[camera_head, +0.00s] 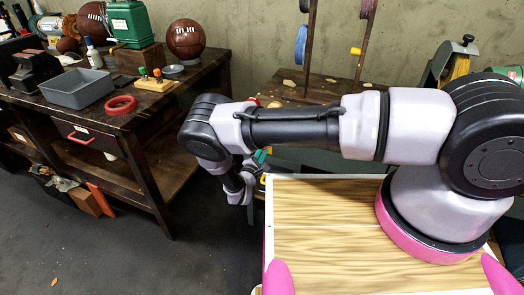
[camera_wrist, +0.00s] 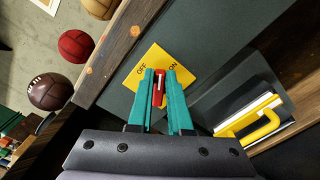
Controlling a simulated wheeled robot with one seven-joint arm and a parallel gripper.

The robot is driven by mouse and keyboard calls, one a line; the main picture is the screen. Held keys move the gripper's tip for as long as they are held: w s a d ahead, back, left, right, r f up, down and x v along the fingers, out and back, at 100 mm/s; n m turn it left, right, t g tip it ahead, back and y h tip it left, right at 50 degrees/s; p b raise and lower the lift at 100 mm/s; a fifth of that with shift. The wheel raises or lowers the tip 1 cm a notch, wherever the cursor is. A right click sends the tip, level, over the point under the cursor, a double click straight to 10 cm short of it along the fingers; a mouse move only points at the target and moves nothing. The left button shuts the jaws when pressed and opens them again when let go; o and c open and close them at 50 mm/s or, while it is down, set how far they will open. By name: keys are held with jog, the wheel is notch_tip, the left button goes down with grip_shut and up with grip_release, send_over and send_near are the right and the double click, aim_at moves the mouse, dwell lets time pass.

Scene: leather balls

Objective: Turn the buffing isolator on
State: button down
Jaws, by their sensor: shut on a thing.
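The buffing isolator has a yellow plate (camera_wrist: 154,54) marked OFF on the left and ON on the right, on a dark grey-green panel in the wrist view. Its red handle (camera_wrist: 158,90), with a white mark, stands between the two teal fingers of my gripper (camera_wrist: 160,73). The fingers are shut on this handle. The handle's visible end lies between the OFF and ON words, and its lower part is hidden. In the head view my arm mostly hides the isolator, and my gripper (camera_head: 262,157) shows only as small teal pieces beyond the forearm.
A yellow handle (camera_wrist: 262,125) sits on a dark block right of the plate. A wooden edge (camera_wrist: 110,50) runs left of the panel, with balls beyond it. In the head view, a workbench (camera_head: 150,110) stands left, with a grey tray (camera_head: 77,88) and red ring (camera_head: 120,105).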

jog(key=shift+s+d+f+m, duration=0.1)
jog(key=shift+f+m, duration=0.1)
jog(key=shift+m, duration=0.95)
jog(key=shift+w+a+f+m, duration=0.1)
jog(key=shift+f+m, duration=0.1)
jog(key=shift+m, duration=1)
jog(key=shift+s+d+f+m, duration=0.1)
jog(key=shift+f+m, duration=0.1)
jog(key=shift+m, duration=0.95)
jog(key=c, duration=0.8)
grip_release()
jog(key=shift+c, duration=0.2)
jog(key=v, duration=1)
jog(key=shift+s, duration=0.4)
